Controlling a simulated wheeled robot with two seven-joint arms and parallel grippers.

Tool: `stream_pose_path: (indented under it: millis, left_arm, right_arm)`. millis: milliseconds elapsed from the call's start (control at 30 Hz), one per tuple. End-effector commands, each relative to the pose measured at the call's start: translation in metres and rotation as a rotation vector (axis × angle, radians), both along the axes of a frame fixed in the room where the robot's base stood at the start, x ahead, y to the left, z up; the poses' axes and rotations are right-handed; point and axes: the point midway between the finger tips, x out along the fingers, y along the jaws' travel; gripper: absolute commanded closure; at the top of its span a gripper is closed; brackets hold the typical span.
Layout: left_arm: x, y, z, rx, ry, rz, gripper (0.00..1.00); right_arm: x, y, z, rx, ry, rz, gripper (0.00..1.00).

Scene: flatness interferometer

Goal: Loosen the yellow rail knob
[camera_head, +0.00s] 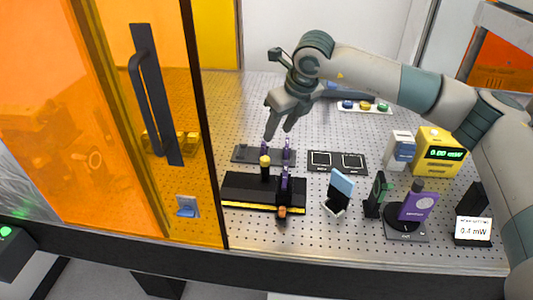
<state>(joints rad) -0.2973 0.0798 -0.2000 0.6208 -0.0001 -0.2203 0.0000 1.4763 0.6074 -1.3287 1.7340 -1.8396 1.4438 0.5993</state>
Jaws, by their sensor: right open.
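A black rail (240,189) with a yellow stripe along its front lies on the perforated table. A black post with a yellow knob-like top (265,160) stands upright on the rail. A purple and dark carriage (284,186) sits to its right, with a small orange knob (282,212) at the rail's front. My right gripper (278,132) is open and points down, above and behind the rail, apart from the yellow top. Its fingers are near the purple holders on the dark plate behind the rail. My left gripper is not in view.
An orange door panel (110,110) with a black handle closes off the left side. A dark plate (243,154) with purple holders and a two-square tray (338,160) lie behind. A blue-faced mount (340,187), a purple device (418,205) and a yellow meter (437,150) stand right.

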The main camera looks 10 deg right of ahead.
Motion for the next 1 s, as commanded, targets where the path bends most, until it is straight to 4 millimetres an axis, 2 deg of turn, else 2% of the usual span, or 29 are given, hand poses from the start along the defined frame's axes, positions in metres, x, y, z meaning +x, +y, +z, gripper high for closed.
stream_pose_path:
  millis: [33,700,1000]
  left_arm:
    - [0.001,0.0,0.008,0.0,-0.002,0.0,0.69]
    - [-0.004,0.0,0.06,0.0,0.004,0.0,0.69]
    - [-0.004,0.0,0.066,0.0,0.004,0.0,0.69]
  right_arm:
    - [0.002,0.001,-0.005,-0.001,0.004,-0.001,0.59]
    - [0.041,0.023,-0.111,-0.001,0.003,-0.002,0.59]
    - [0.048,0.026,-0.132,0.0,0.0,0.0,0.59]
